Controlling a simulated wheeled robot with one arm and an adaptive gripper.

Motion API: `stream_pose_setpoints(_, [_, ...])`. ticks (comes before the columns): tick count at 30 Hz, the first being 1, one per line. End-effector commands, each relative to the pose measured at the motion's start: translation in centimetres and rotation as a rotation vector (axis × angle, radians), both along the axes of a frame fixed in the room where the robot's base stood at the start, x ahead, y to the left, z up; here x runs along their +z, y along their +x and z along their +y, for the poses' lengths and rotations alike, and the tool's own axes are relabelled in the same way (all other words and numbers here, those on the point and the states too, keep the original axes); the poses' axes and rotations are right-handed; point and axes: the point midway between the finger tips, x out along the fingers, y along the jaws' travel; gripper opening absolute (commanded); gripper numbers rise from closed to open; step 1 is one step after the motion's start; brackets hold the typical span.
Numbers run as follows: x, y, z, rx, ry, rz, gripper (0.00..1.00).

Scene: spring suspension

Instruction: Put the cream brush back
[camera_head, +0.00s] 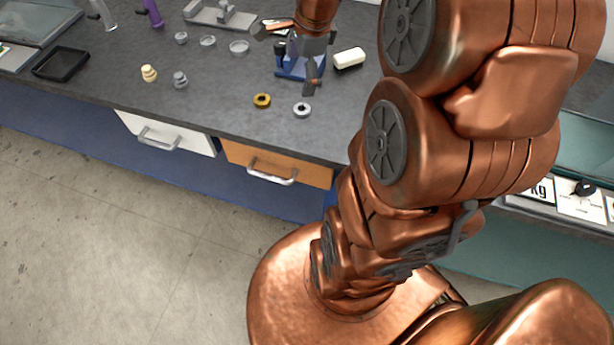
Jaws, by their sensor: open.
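The cream brush (349,59) appears as a small cream block with a darker edge, lying on the dark grey bench top. It is just right of my gripper (287,58) in the picture, and apart from it. My gripper is open, pointing down over the bench, with no object visible between its fingers. A blue stand (287,71) is behind and below the gripper and is partly hidden by it.
Cream (149,73) and grey (180,80) stacked pieces stand left, with a black tray (61,64) farther left. My arm hides the bench's right part.

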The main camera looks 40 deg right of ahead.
Motion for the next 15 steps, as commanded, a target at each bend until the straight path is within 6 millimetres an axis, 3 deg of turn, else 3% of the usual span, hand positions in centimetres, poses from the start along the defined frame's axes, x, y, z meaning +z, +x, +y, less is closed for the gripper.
stream_pose_setpoints(1, [0.3,-1.2,2.1,0.14,-0.021,0.009,1.0])
stream_pose_setpoints(6, [0.3,-5.8,7.3,0.618,-0.072,0.052,1.0])
stream_pose_setpoints(15, [-0.4,-15.3,12.9,1.43,-0.105,0.117,1.0])
